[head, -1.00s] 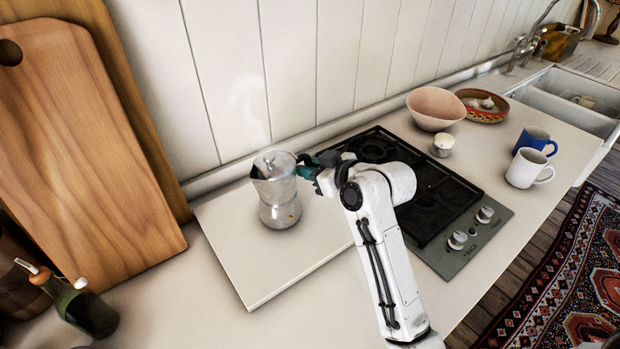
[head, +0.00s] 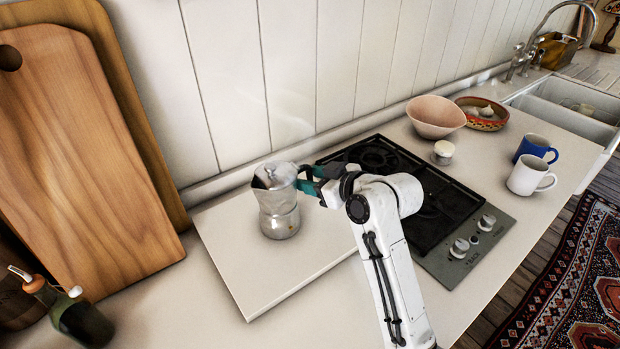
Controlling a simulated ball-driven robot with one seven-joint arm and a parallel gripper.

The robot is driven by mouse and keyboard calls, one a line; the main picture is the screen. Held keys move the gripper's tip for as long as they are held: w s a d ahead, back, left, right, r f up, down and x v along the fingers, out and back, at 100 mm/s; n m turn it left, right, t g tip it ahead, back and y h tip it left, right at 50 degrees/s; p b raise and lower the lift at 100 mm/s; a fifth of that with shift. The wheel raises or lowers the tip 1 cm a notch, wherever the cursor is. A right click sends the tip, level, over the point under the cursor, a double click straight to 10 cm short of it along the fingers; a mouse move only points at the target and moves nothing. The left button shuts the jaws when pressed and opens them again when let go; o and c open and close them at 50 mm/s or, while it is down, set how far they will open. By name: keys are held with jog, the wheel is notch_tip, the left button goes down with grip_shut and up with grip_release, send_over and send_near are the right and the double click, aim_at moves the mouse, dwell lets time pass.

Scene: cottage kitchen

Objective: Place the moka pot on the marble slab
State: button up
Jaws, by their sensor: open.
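My gripper has teal fingers and is open at the right of the pot's upper part, around or right beside the handle. The fingers and wrist hide most of the handle, so I cannot tell whether they touch it.
Wooden boards (head: 80,160) lean on the wall at left, with a dark bottle (head: 78,315) in front. A black hob (head: 440,215) lies right of the slab. A pink bowl (head: 436,116), a patterned bowl (head: 482,113), a small white jar (head: 443,151), a blue mug (head: 533,147) and a white mug (head: 528,174) stand beyond.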

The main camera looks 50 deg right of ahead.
jog(key=v, duration=1)
jog(key=shift+s, duration=0.35)
jog(key=shift+r, duration=0.15)
